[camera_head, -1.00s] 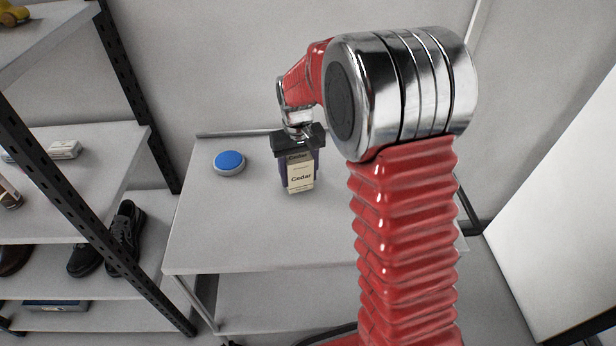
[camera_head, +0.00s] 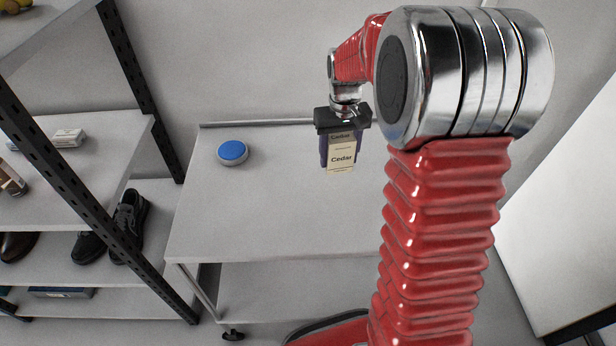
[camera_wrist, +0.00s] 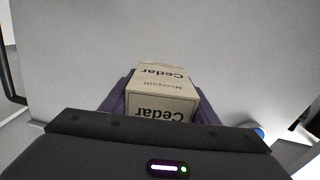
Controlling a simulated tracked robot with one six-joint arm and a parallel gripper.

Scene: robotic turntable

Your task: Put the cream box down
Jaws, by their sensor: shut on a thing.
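The cream box (camera_head: 341,157), marked "Cedar", is upright between the purple fingers of my gripper (camera_head: 339,152) in the head view. My gripper is shut on it and points down over the grey table (camera_head: 250,215). In the wrist view the box (camera_wrist: 162,92) sits between the fingers, with its lettered faces showing. I cannot tell from these views whether its bottom touches the table top. The gripper fingers hide parts of its sides.
A round blue-topped button (camera_head: 232,152) stands on the table to the left of the box. The front and left of the table top are clear.

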